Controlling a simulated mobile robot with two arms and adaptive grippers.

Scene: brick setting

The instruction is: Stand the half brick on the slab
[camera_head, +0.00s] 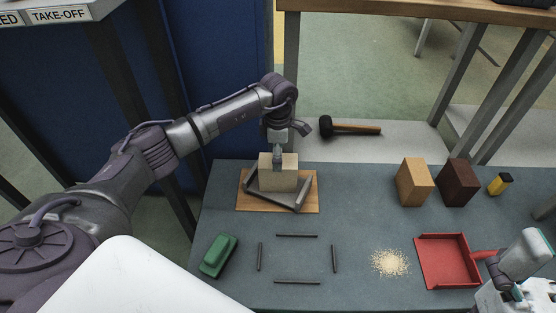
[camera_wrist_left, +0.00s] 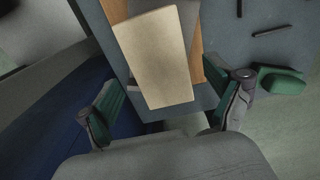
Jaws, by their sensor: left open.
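The pale beige half brick (camera_head: 278,184) sits at the grey slab (camera_head: 262,191), which lies on a wooden board (camera_head: 308,202) at the table's back left. The slab looks tilted or framed, and part of it is hidden. My left gripper (camera_head: 277,158) is above the half brick, pointing down. In the left wrist view, my left gripper (camera_wrist_left: 168,104) is open, its green fingers wide apart on either side of the near end of the half brick (camera_wrist_left: 157,55). I cannot tell if they touch it.
Dark strips (camera_head: 297,281) outline a square at front. A green block (camera_head: 218,256), sandy pile (camera_head: 390,263) and red dustpan (camera_head: 440,262) lie around it. Tan (camera_head: 413,182) and dark brown (camera_head: 458,183) blocks and a yellow item (camera_head: 500,184) stand behind. A mallet (camera_head: 350,128) lies beyond.

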